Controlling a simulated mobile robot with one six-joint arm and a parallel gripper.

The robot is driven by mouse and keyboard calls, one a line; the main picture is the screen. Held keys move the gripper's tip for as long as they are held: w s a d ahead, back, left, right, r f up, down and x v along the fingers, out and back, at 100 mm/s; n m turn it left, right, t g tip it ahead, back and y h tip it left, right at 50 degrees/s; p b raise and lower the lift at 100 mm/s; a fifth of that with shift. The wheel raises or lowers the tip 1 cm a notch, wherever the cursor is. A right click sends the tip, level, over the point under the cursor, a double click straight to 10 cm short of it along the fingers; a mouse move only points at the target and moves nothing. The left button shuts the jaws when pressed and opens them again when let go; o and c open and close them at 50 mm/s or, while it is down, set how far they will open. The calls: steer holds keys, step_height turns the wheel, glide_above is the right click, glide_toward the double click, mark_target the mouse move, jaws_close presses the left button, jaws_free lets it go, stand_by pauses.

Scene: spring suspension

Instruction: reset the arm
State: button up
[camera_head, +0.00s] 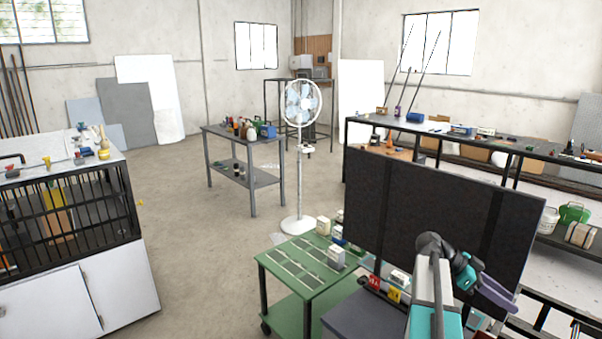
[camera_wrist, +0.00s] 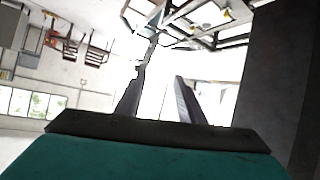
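My arm stands at the lower right of the head view, with its end turned to the right. My gripper (camera_head: 497,292) is beside the large dark panel (camera_head: 415,210), in front of its lower right part. In the wrist view, my gripper (camera_wrist: 160,90) shows two dark fingers spread apart with a bright gap between them. Nothing is seen between the fingers. The wrist view is tilted far over, with the room's windows at the left. Whether the gripper touches the panel cannot be told.
A green cart (camera_head: 290,262) with small boxes stands left of my arm. A white fan (camera_head: 300,180) stands behind it. A grey table (camera_head: 240,136) with bottles is farther back. A caged white cabinet (camera_head: 75,295) is at the left. Open floor (camera_head: 200,240) lies between.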

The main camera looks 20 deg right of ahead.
steer(key=w+a+f+n+t+y, duration=0.1)
steer(key=w+a+f+n+t, duration=0.2)
steer(key=w+a+f+n, duration=0.65)
steer(key=w+a+f+n+t+y, duration=0.1)
steer(key=w+a+f+n+t, duration=0.4)
steer(key=a+f, duration=0.7)
steer(key=w+a+f+n+y, duration=0.15)
steer(key=a+f+n, duration=0.25)
steer(key=a, duration=0.8)
steer(key=a+f+n+t+y, duration=0.1)
steer(key=a+f+n+y, duration=0.25)
steer(key=a, duration=0.85)
steer(key=a+f+n+y, duration=0.2)
steer(key=a+f+n, duration=0.2)
steer(key=a, duration=0.8)
steer(key=s+f+g+b, duration=0.1)
steer(key=s+f+b, duration=0.4)
steer(key=s+f, duration=0.3)
steer(key=s+f+g+b, duration=0.2)
steer(key=s+f+b, duration=0.4)
steer(key=f, duration=0.9)
steer(key=s+f+g+b, duration=0.2)
steer(key=s+f+b, duration=0.4)
steer(key=s+f, duration=0.5)
steer(key=shift+f, duration=0.55)
steer(key=shift+w, duration=0.1)
